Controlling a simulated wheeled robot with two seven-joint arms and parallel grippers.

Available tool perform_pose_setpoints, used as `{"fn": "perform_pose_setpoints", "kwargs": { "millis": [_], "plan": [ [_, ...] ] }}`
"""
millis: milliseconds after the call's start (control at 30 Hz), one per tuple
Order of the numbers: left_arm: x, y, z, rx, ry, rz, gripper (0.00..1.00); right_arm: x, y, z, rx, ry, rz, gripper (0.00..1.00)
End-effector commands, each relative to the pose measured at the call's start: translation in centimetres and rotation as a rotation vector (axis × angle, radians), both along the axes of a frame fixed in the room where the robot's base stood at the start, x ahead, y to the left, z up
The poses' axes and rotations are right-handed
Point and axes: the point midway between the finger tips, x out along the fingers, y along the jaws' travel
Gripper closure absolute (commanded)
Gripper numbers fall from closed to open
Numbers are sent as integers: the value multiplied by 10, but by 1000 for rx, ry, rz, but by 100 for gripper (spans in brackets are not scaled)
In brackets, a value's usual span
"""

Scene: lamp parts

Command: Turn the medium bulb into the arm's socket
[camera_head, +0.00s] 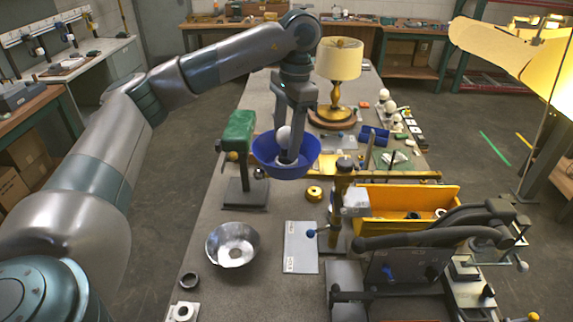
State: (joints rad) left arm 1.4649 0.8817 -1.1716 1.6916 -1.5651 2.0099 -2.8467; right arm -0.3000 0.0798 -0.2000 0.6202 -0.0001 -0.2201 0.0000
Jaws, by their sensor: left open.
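My left gripper (287,140) points straight down over the blue bowl-shaped shade (287,172), its fingers reaching inside the rim. The fingers are open, one on each side of a round white bulb (284,136). The bulb sits inside the blue shade; the socket and the bulb's base are hidden, so I cannot tell how it is seated. The shade is beside a green-headed stand (238,132). Several other white bulbs (390,107) stand in a row at the table's right side. My right gripper is not in view.
A yellow bin (405,205) and a dark clamp-like fixture (400,268) crowd the right front. A metal bowl (232,245) and a white-grey plate (300,247) lie in front. A lamp with a cream shade (339,58) stands behind. The left front of the table (205,290) is mostly clear.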

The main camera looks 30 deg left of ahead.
Motion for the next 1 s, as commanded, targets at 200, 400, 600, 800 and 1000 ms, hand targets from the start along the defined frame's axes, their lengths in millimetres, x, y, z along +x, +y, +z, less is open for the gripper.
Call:
{"fn": "perform_pose_setpoints", "kwargs": {
  "millis": [200, 400, 600, 800, 1000],
  "plan": [
    [0, 0, 0, -1, -1, 70, 51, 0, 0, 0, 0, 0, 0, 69],
    [0, 0, 0, -1, 0, 273, 51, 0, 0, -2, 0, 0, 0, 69],
    [0, 0, -1, -1, -1, 490, 51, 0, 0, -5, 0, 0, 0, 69],
    [0, 0, 0, 0, 0, 599, 51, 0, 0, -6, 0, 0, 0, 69],
    [0, 0, 0, 0, 0, 602, 51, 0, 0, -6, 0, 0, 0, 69]
  ]
}}
